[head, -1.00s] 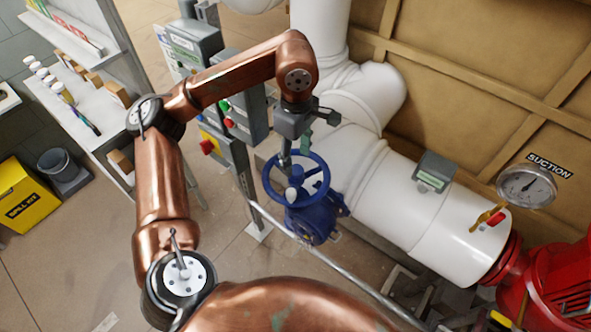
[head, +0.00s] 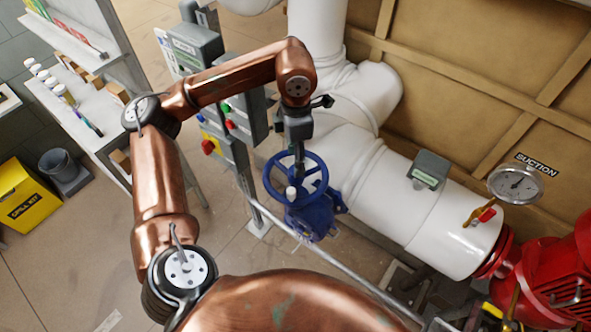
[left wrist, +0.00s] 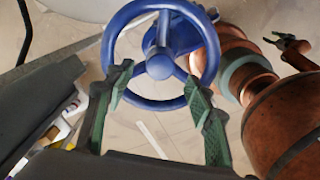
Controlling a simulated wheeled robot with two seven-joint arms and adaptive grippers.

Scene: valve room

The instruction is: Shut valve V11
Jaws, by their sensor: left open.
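A blue valve with a round spoked handwheel (head: 268,182) sits beside the white pipe in the middle of the head view. No V11 tag is readable on it. My left gripper (head: 298,172) reaches down over the far side of the wheel. In the left wrist view the handwheel (left wrist: 160,66) lies ahead, with its hub between the two green-padded fingers. The left gripper (left wrist: 155,85) is open, and its fingers overlap the near rim in the picture. I cannot tell whether they touch it.
A thick white pipe (head: 395,205) runs right to a red pump (head: 545,270). A pressure gauge (head: 515,184) and yellow lever stand there. Control boxes (head: 240,115) are behind my arm. A grey rail (head: 325,262) passes in front of the valve. Open floor lies at left.

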